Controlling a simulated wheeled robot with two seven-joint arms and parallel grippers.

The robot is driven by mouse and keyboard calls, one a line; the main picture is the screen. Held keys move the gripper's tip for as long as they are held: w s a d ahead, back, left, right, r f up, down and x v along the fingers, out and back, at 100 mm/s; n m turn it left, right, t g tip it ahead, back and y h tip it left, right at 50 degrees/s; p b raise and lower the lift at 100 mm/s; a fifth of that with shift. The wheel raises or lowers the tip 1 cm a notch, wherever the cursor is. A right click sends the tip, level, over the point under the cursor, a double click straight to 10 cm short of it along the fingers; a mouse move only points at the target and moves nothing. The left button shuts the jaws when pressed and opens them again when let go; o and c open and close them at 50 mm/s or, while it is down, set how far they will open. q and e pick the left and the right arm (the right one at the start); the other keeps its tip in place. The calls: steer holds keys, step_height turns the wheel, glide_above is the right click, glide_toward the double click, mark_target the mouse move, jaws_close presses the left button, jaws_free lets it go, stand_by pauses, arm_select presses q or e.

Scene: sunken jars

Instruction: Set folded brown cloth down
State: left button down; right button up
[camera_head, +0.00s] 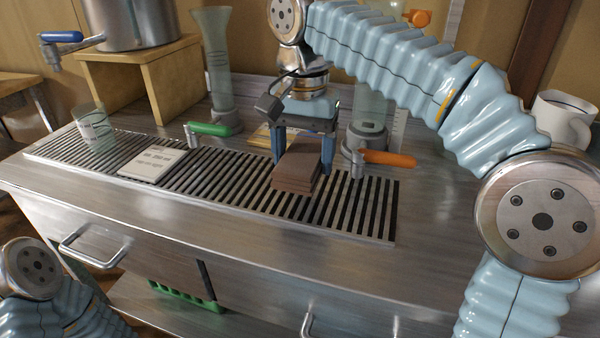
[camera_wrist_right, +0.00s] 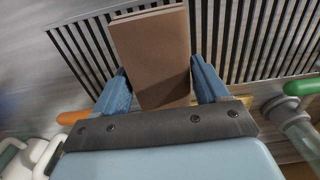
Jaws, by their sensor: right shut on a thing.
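The folded brown cloth (camera_head: 297,168) is a thick, layered block over the right part of the slatted metal grate (camera_head: 225,196). My right gripper (camera_head: 302,165) reaches down from above, with a blue finger on each side of the cloth, and is shut on it. In the right wrist view the cloth (camera_wrist_right: 152,58) sits between the two blue fingers (camera_wrist_right: 158,85), with the grate's slats beyond it. I cannot tell whether the cloth touches the grate. My left gripper is not in view; only part of my left arm shows at the lower left.
A clear beaker (camera_head: 94,128) and a white label card (camera_head: 154,162) are on the grate's left part. Tall glass cylinders with a green-handled tap (camera_head: 209,129) and an orange-handled tap (camera_head: 386,158) stand behind it. A white mug (camera_head: 563,119) is at far right. Slats left of the cloth are clear.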

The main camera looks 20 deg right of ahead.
mark_target(301, 147)
steer(key=f, duration=0.1)
steer(key=w+f, duration=0.1)
steer(key=f, duration=0.2)
steer(key=shift+w+d+f+b, duration=0.1)
steer(key=shift+w+f+b, duration=0.2)
steer(key=shift+w+b, duration=0.1)
steer(key=shift+f, duration=0.35)
steer(key=shift+f, duration=0.1)
steer(key=o, duration=1.1)
step_height(301, 147, up, 11)
steer(key=p, duration=0.3)
steer(key=shift+r, duration=0.65)
